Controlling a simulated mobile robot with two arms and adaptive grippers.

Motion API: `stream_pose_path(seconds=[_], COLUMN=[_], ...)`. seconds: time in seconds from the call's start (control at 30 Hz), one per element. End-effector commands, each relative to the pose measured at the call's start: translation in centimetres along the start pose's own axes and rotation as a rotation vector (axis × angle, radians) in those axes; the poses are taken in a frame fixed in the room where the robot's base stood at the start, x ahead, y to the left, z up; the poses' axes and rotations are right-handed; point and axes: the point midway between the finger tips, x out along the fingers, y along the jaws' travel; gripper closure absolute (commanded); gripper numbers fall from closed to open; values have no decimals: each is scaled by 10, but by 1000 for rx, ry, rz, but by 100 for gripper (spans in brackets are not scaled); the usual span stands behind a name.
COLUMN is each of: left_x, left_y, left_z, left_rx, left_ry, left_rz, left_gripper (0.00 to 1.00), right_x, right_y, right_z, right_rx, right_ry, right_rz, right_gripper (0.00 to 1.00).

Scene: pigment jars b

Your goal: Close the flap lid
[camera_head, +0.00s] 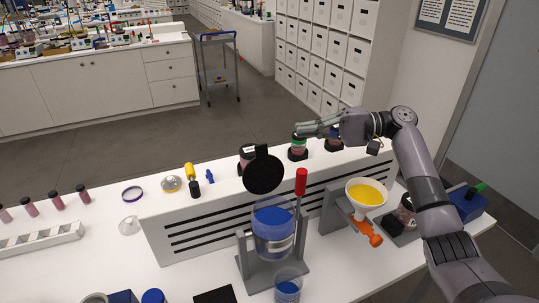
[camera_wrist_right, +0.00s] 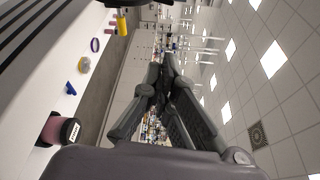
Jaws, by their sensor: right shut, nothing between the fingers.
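The flap lid (camera_head: 263,174) is a round black disc in the head view. It stands open, tilted up above the back of a clear vessel (camera_head: 273,243) with blue contents, held on a grey stand. My right gripper (camera_head: 300,130) is in the air behind and to the right of the lid, apart from it, pointing left. Its fingers are shut and empty; they also meet in the right wrist view (camera_wrist_right: 160,75). My left gripper is not in view.
A red-handled tool (camera_head: 301,182) stands just right of the lid. A white funnel (camera_head: 366,193) with yellow contents is further right. Dark-based jars (camera_head: 297,149) stand behind the slotted white panel (camera_head: 160,236). A cup with blue contents (camera_head: 288,287) is in front.

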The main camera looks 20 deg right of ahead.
Motion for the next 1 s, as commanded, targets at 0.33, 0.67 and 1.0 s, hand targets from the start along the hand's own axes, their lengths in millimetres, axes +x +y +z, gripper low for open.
stream_pose_path(seconds=[0.33, 0.67, 1.0], left_x=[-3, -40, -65], left_y=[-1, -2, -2], left_z=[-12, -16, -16], left_rx=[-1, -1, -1], left_ry=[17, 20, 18], left_rz=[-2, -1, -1], left_gripper=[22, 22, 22], right_x=[24, 94, 90], right_y=[8, 5, 9], right_z=[0, 0, 31], right_rx=[1, 2, 1], right_ry=[-3, -3, 0], right_rz=[0, -1, 1], right_gripper=[100, 100, 100])
